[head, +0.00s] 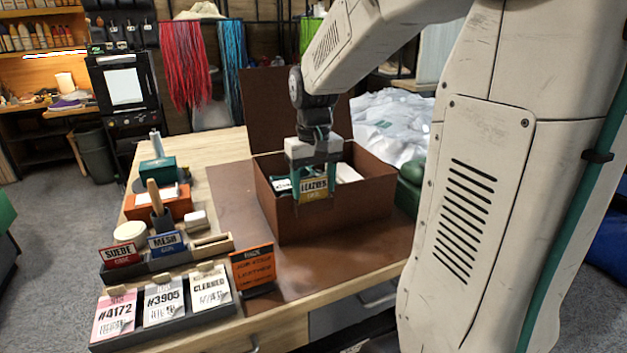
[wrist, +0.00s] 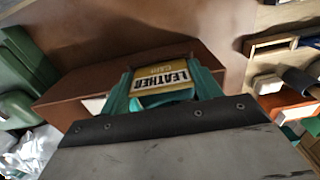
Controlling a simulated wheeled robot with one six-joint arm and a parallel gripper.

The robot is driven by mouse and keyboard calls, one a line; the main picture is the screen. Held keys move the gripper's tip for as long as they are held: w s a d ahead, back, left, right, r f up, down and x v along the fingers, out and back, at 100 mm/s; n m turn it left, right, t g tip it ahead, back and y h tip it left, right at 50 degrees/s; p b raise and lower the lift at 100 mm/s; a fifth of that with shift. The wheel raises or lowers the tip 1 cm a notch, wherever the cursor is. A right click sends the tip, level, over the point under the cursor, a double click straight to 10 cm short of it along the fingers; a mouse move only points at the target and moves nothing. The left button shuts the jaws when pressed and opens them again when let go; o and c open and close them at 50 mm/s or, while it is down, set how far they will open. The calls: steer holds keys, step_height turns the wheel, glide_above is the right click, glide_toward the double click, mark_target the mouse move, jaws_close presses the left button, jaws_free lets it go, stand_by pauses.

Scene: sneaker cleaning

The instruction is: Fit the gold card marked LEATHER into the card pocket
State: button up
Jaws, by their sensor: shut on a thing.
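The gold card marked LEATHER (head: 314,185) is gripped between the two green fingers of my gripper (head: 313,196). The card faces the head camera, roughly upright, at the front wall of the open brown box (head: 345,217). The card also shows in the wrist view (wrist: 163,77), between the fingertips, with the box wall (wrist: 80,85) beside it. I cannot tell whether the card touches the box. I cannot make out a card pocket for certain; the part of the box wall behind the card and fingers is hidden.
A dark rack (head: 165,263) at the left holds the red SUEDE card (head: 120,255) and the blue MESH card (head: 166,243). An orange sign (head: 253,268) stands left of the box. Numbered tags (head: 163,303) sit in front.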

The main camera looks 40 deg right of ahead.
steer(key=o, duration=1)
steer(key=shift+r, duration=0.1)
step_height(320, 180, up, 8)
steer(key=shift+f, duration=0.2)
steer(key=s+a+f+n, duration=0.1)
steer(key=s+a+f, duration=0.1)
steer(key=s+a, duration=0.5)
steer(key=s+a+f+n+t, duration=0.1)
steer(key=s+a+f+n, duration=0.1)
steer(key=s+a, duration=0.5)
steer(key=s, duration=0.5)
steer(key=shift+s+a+f+n, duration=0.2)
steer(key=shift+a+f+n, duration=0.1)
steer(key=shift+f, duration=0.1)
